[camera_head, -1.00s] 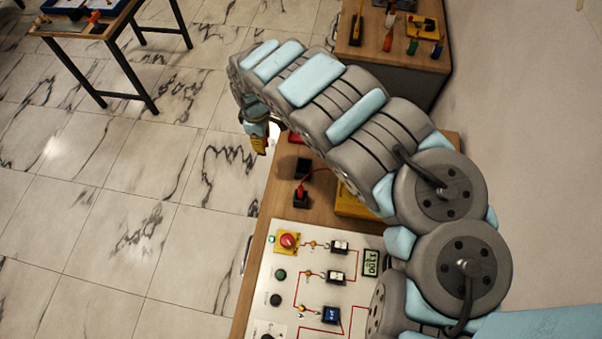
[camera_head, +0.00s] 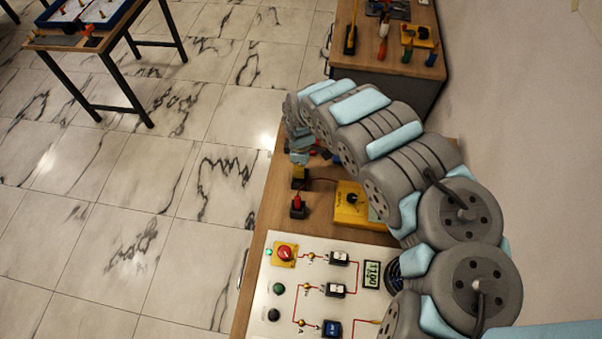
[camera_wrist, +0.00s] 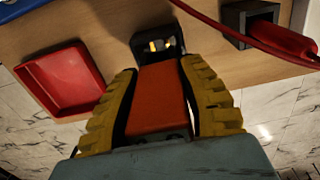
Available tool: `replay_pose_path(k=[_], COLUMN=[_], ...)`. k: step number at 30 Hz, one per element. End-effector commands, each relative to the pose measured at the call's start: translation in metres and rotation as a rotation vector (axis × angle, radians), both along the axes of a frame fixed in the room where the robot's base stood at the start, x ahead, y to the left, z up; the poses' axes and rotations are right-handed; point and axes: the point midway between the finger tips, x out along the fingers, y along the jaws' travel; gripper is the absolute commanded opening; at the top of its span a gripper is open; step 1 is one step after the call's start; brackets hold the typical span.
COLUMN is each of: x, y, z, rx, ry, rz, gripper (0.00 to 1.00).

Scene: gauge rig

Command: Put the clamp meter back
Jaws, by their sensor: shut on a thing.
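My gripper (camera_head: 299,172) hangs over the wooden bench at the middle of the head view. In the wrist view, the yellow ridged fingers of my gripper (camera_wrist: 160,75) are shut on an orange-red body, which I take as the clamp meter (camera_wrist: 158,100). A black holder (camera_wrist: 157,40) is right in front of its far end. Something small, yellow and pale, shows inside the holder's opening; I cannot tell whether it belongs to the meter. Whether the meter touches the holder is also unclear. In the head view the held body is mostly hidden by my gripper.
A second black holder (camera_wrist: 245,22) with a red tool (camera_wrist: 288,42) and a red cable is at the right. A red tray (camera_wrist: 65,80) lies at the left. A yellow instrument (camera_head: 355,208) and a white circuit panel (camera_head: 262,300) are on the bench (camera_head: 262,215).

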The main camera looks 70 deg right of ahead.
Motion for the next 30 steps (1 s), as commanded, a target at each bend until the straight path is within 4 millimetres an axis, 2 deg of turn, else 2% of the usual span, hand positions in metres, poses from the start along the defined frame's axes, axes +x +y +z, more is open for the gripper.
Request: replay_pose_path(k=[5, 16, 30], x=[0.000, 0.000, 0.000], y=[0.000, 0.001, 0.000], z=[-0.006, -0.041, -0.046], rx=[-0.001, 0.001, 0.000], ry=[-0.001, -0.001, 0.000], rz=[0.000, -0.001, 0.000], gripper=[0.00, 0.00, 0.00])
